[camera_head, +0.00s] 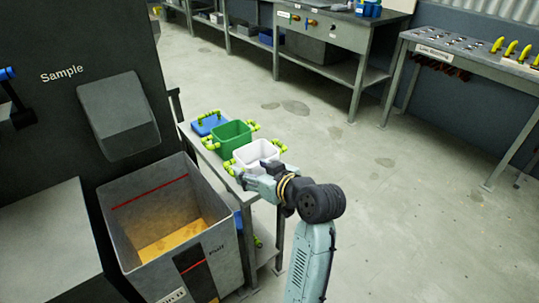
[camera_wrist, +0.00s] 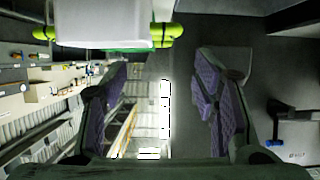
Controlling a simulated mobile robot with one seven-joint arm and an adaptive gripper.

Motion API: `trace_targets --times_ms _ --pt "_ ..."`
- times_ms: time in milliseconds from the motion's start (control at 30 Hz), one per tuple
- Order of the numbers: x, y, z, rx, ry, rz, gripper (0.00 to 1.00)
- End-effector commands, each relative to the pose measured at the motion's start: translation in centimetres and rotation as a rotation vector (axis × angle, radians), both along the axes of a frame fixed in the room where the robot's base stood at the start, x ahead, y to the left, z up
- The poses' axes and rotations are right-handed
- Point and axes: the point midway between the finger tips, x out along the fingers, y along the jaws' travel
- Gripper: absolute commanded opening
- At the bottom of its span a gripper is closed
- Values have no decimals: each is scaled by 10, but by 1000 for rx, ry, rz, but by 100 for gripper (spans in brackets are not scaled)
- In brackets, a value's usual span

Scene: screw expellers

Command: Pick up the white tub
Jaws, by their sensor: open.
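The white tub (camera_head: 257,153) stands on a narrow grey bench beside the green tub, with yellow-green handles at its sides. My gripper (camera_head: 254,174) is at the tub's near side and overlaps its lower part in the head view. In the wrist view the white tub (camera_wrist: 105,22) shows at the top edge, cut off by the frame. My gripper (camera_wrist: 163,95) is open there, with its two purple-padded fingers wide apart and nothing between them. The tub lies beyond the left finger and the gap. I cannot tell whether a finger touches it.
The green tub (camera_head: 231,137) and a blue tub (camera_head: 208,124) stand farther along the bench (camera_head: 213,163). A large grey bin (camera_head: 128,232) with a yellowish bottom stands at the left, below a dark machine (camera_head: 86,60) marked "Sample". Open floor lies to the right.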

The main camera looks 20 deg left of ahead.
Motion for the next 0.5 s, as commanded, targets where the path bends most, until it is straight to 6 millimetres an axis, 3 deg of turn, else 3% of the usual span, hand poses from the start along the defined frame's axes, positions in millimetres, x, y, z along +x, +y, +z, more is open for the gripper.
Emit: trace_targets --times_ms 500 --pt "32 41 -23 -3 8 3 54"
